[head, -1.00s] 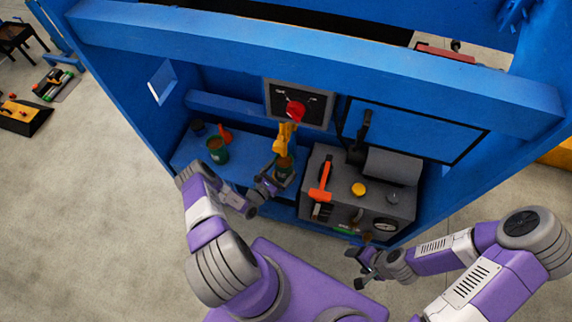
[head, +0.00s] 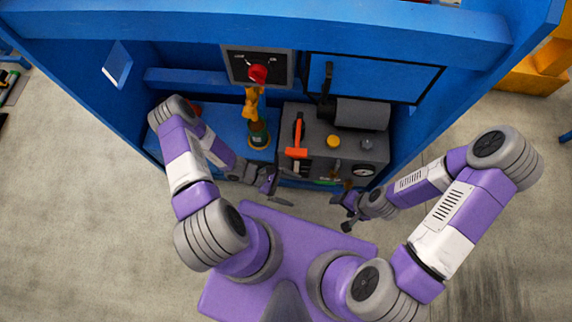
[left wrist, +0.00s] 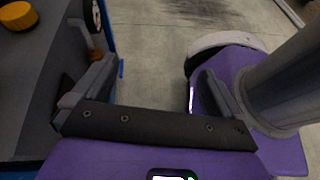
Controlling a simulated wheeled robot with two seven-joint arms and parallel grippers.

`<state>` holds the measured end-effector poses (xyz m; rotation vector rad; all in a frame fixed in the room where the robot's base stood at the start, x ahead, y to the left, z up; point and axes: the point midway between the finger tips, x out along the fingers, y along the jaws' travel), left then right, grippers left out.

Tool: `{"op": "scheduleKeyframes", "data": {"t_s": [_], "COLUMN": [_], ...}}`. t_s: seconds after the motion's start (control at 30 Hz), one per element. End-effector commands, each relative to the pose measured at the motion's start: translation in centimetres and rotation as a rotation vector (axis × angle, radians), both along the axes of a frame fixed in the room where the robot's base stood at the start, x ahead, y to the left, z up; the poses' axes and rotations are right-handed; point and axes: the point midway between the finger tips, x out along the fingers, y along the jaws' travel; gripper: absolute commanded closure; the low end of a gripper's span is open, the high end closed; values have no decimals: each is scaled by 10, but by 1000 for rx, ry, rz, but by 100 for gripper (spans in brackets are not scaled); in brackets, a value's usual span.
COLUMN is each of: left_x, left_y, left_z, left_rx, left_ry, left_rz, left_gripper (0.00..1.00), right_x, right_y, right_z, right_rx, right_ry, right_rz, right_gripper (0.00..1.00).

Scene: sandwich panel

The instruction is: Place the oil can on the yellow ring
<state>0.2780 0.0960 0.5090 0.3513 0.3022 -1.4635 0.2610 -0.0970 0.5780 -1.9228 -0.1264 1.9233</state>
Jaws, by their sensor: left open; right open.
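The green oil can (head: 258,132) stands upright on the blue shelf, below a yellow-orange fitting. A thin yellow ring (head: 258,147) shows around its base, and the can appears to stand on it. My left gripper (head: 273,191) is open and empty, in front of the shelf, below and right of the can and apart from it. In the left wrist view its spread fingers (left wrist: 155,88) have only floor and my purple base behind them. My right gripper (head: 342,212) is open and empty, in front of the grey machine.
The grey machine (head: 312,132) right of the can carries an orange-headed hammer (head: 297,152), a yellow knob (head: 333,141) and a gauge (head: 363,171). A panel with a red knob (head: 258,74) is above. My left arm covers the shelf's left part.

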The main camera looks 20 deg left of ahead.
Motion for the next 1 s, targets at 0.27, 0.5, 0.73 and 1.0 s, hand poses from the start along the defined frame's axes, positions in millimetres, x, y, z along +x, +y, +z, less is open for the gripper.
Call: {"op": "scheduleKeyframes", "data": {"t_s": [0.27,0.5,0.73,1.0], "left_x": [-52,-23,-17,-17], "left_y": [14,6,1,1], "left_z": [26,62,70,76], "left_rx": [536,734,755,754], "left_ry": [-405,-828,-912,-908], "left_rz": [-793,-1006,-1024,-1023], "left_gripper": [0,0,0,0], "right_x": [0,0,0,0], "right_y": [0,0,0,0], "right_z": [0,0,0,7], "right_rx": [0,0,0,0], "right_ry": [0,0,0,0], "right_rz": [0,0,0,0], "right_gripper": [30,30,30,30]}}
